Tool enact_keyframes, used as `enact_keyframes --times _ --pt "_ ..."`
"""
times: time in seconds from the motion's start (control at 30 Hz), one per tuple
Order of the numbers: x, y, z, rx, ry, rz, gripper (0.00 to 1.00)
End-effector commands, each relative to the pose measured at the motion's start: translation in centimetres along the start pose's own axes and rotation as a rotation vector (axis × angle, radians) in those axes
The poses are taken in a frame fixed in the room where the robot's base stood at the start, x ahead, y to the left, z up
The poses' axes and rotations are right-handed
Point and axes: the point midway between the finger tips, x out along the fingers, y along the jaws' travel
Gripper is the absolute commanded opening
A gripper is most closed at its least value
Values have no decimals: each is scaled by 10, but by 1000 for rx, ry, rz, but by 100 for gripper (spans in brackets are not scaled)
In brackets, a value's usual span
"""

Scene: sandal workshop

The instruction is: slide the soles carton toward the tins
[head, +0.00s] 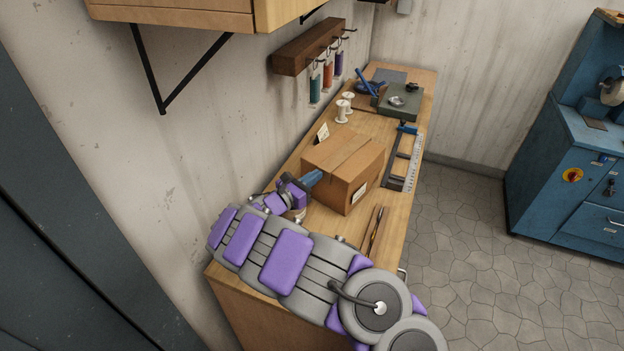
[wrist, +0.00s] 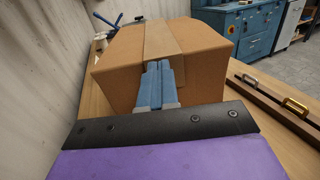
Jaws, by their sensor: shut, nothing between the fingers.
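The soles carton (head: 341,171) is a closed brown cardboard box with a tape strip on top, standing on the wooden bench. My gripper (head: 314,178) is at its near left side, with blue fingers shut and empty. In the wrist view the carton (wrist: 118,85) fills the middle, and the shut fingers of my gripper (wrist: 157,75) point at its near face. They look to be against or very close to that face; contact itself is hidden. I cannot make out tins for certain in either view.
Two white spools (head: 343,108) and a small card (head: 322,133) stand beyond the carton. A clamp-like tool (head: 402,155) and a ruler (head: 414,163) lie along the bench's right edge. Thin tools (head: 375,232) lie nearer. A grey-green block (head: 399,102) sits at the far end.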

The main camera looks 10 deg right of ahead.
Motion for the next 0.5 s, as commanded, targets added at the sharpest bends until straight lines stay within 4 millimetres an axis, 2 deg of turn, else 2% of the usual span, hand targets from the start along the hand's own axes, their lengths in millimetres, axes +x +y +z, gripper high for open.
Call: enact_keyframes --times 0.17,0.5 --pt "23 -3 -1 3 4 -5 0" --pt "21 -2 0 1 2 -5 0"
